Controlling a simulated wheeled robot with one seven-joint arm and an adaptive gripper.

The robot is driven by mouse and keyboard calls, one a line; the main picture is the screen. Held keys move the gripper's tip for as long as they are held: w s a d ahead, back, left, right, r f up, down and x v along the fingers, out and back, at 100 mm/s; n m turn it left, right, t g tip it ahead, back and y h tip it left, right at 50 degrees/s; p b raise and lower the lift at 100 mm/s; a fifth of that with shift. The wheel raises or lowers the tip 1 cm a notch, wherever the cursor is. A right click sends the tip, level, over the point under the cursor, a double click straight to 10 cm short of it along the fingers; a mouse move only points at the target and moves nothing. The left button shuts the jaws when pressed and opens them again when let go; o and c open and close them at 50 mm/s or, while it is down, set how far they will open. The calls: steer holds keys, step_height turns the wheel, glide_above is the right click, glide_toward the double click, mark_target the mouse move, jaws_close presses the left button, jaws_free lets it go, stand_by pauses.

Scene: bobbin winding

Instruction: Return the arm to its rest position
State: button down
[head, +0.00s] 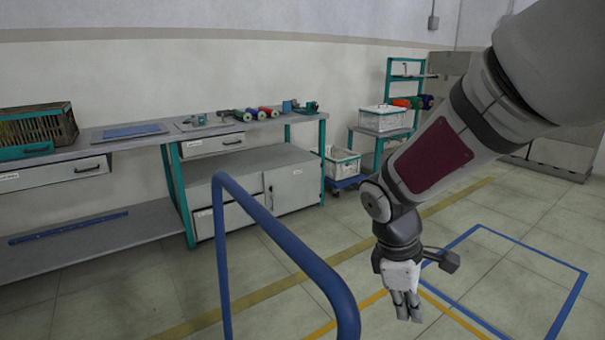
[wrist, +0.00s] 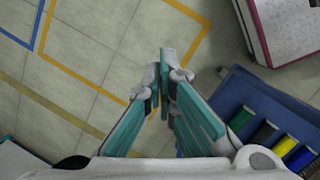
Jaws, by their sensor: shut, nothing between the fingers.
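My arm reaches down from the upper right of the head view, and my gripper (head: 408,306) hangs at its end, fingers pointing down over the open floor. In the wrist view my gripper (wrist: 169,88) shows its two teal-lined fingers close together, with nothing held between them. The gripper touches nothing that I can see. The floor lies below it with yellow and blue marking lines.
A blue rail (head: 290,242) stands left of my arm. Workbenches with spools (head: 250,114) line the wall, and a wheeled crate (head: 342,162) stands near a shelf. In the wrist view, a blue tray (wrist: 236,93) with several coloured spools lies at the right.

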steer(key=s+d+r+m, duration=0.2)
steer(key=s+r+m, duration=0.5)
steer(key=s+r, duration=0.45)
steer(key=s+a+m+y, duration=0.25)
steer(key=s+m, duration=0.25)
steer(key=s, duration=1)
step_height(320, 180, up, 28)
steer(key=t+p, duration=0.4)
steer(key=p, duration=2.2)
steer(key=shift+d+m+y+p, duration=0.3)
steer(key=shift+d+y, duration=0.05)
steer(key=shift+d, duration=0.1)
steer(key=shift+w+a+f, duration=0.1)
